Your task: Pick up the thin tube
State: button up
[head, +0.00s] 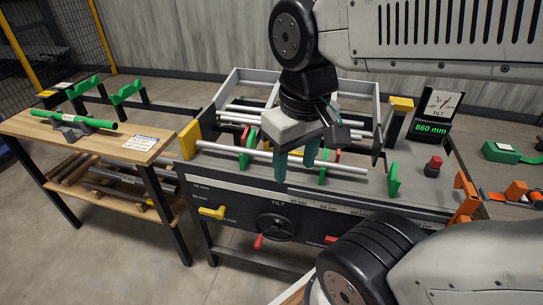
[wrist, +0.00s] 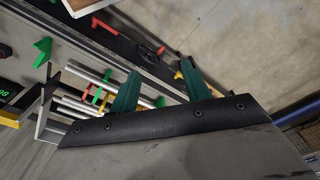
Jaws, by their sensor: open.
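A long pale tube (head: 232,151) rests across green V-shaped supports at the front of the grey bench. It is a candidate for the thin tube, but I cannot tell for sure. More pale tubes (head: 245,109) lie behind it in the frame. My gripper (head: 295,171) points down with its two green fingers apart, over the front tube near the middle of the bench. The fingers hide part of that tube, and nothing shows held between them. In the wrist view my gripper (wrist: 160,66) is also open, with pale tubes (wrist: 92,76) beside and partly behind the left finger.
A green tube (head: 97,122) sits in a grey holder on the wooden table (head: 52,140) at left. The bench has green supports (head: 393,181), a red button (head: 433,166), a yellow block (head: 190,140) and an 860 mm display (head: 433,128). Bare floor (head: 150,240) lies front left.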

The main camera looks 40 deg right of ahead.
jog(key=w+d+f+n, duration=0.2)
jog(key=w+d+f, duration=0.3)
jog(key=w, duration=0.3)
jog(key=w+d+f+n, duration=0.2)
jog(key=w+d+f, duration=0.3)
jog(key=w, duration=0.4)
jog(key=w+d+f+n+g, duration=0.1)
jog(key=w+d+f+n, duration=0.1)
jog(key=w+d+f, duration=0.3)
jog(key=shift+w+d+f+n, duration=0.2)
jog(key=shift+w+d, duration=0.5)
jog(key=shift+w, duration=0.25)
jog(key=shift+w+d+f+n, duration=0.1)
jog(key=shift+w+d+f, duration=0.05)
jog(key=shift+w+d, duration=0.65)
jog(key=shift+w+a+r+n, duration=0.1)
jog(key=shift+w+n, duration=0.25)
jog(key=shift+n, duration=0.05)
jog(key=shift+w, duration=0.1)
jog(key=shift+f+n, duration=0.3)
jog(key=shift+f, duration=0.15)
jog(key=f, duration=0.7)
jog(key=shift+a, duration=0.4)
grip_shut()
